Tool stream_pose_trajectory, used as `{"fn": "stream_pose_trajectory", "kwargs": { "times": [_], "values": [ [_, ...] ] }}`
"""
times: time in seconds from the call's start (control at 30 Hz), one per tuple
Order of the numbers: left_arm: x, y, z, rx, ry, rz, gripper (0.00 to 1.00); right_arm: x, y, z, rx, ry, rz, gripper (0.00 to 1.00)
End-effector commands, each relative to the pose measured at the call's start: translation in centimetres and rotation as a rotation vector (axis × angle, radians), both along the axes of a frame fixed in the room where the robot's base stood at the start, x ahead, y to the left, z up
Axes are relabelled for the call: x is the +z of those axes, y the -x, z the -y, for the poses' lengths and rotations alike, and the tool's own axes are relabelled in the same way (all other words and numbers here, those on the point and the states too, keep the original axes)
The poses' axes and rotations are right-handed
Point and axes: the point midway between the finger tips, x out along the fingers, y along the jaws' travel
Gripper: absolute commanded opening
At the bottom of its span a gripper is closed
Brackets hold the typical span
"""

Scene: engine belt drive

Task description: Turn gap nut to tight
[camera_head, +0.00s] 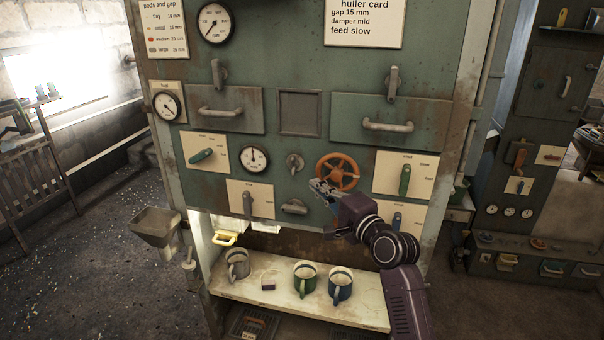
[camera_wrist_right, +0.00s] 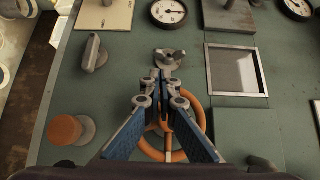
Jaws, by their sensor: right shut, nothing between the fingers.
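A grey wing nut (camera_head: 294,163), which appears to be the gap nut, sits on the green machine panel between a round gauge and the orange handwheel (camera_head: 338,172). In the wrist view the wing nut (camera_wrist_right: 169,56) lies just beyond my fingertips, its wings spread left and right. My right gripper (camera_head: 318,187) is shut and empty, in front of the panel below and right of the nut. In the wrist view the fingers (camera_wrist_right: 161,82) overlap the handwheel (camera_wrist_right: 192,110) and show a gap to the nut. Contact with the wheel cannot be told. My left gripper is out of view.
A gauge (camera_head: 255,158) is left of the nut, a dark window (camera_head: 299,113) above it, and a grey handle (camera_head: 294,207) below. A card (camera_head: 363,22) reads gap 15 mm, damper mid, feed slow. Mugs (camera_head: 305,278) stand on the shelf (camera_head: 262,292) below.

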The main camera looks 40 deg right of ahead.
Motion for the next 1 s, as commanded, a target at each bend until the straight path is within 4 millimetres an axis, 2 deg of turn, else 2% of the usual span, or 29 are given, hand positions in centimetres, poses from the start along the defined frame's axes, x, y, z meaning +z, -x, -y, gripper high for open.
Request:
{"fn": "stream_pose_trajectory", "kwargs": {
  "times": [0.2,0.4,0.6,1.0],
  "values": [
    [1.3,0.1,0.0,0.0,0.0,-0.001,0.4,0.3,-3.8,0.3,0.0,0.001,0.0,0.0],
    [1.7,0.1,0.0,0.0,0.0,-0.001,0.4,0.1,-6.0,0.5,0.0,0.002,-0.001,0.0],
    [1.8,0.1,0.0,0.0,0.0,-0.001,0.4,0.0,-6.7,0.5,-0.001,0.002,-0.001,0.0],
    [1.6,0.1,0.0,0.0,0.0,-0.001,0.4,-0.2,-6.9,0.5,-0.001,0.0,0.001,0.0]
  ]
}}
